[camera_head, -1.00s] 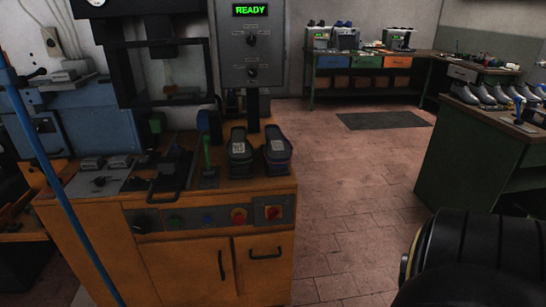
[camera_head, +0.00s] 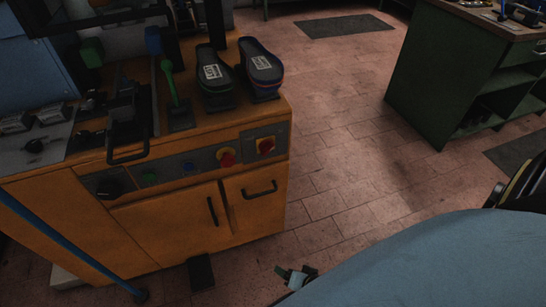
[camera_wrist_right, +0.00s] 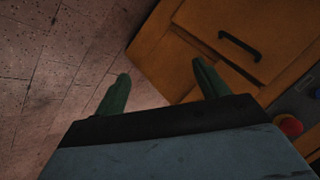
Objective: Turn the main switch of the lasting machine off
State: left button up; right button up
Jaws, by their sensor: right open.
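The lasting machine's orange cabinet (camera_head: 170,240) stands at left in the head view. On its front panel, at the right end, a red switch on a yellow plate (camera_head: 265,146) sits on its own grey plate; I take it for the main switch, its setting too small to read. A red mushroom button (camera_head: 227,157) is just left of it. My right gripper (camera_wrist_right: 162,86) is open and empty, its green fingers apart in front of the floor and cabinet. One red control (camera_wrist_right: 290,125) shows at the right edge of the wrist view. My left gripper is not in view.
A black knob (camera_head: 108,187) and small buttons share the panel. Below are doors with black handles (camera_head: 260,190) and a dark pedal (camera_head: 201,272). Two shoe forms (camera_head: 262,69) stand on top. A blue rod (camera_head: 70,249) crosses lower left. Tiled floor right of the cabinet is clear.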

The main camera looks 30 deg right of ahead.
jog(key=w+d+r+m+t+h+b, duration=0.1)
jog(key=w+r+m+t+b, duration=0.15)
jog(key=w+r+m, duration=0.2)
jog(key=w+d+r+m+t+b, duration=0.1)
jog(key=w+d+r+m+t, duration=0.1)
jog(key=w+r+m+t, duration=0.3)
jog(key=m+t+h+b, duration=0.1)
jog(key=m+h+b, duration=0.25)
jog(key=m, duration=0.75)
send_near(268, 151)
jog(key=shift+h, duration=0.45)
jog(key=x, duration=0.4)
jog(key=b+x, duration=0.1)
jog(key=x, duration=0.3)
jog(key=shift+w+a+f, duration=0.1)
jog(key=shift+a, duration=0.1)
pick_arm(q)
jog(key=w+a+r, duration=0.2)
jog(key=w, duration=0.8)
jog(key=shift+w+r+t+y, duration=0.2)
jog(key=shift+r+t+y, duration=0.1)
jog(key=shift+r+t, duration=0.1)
pick_arm(e)
jog(key=shift+w+d+t, duration=0.1)
jog(key=shift+w+t, duration=0.15)
jog(key=shift+w, duration=0.25)
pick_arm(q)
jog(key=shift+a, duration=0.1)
pick_arm(e)
jog(key=c, duration=1)
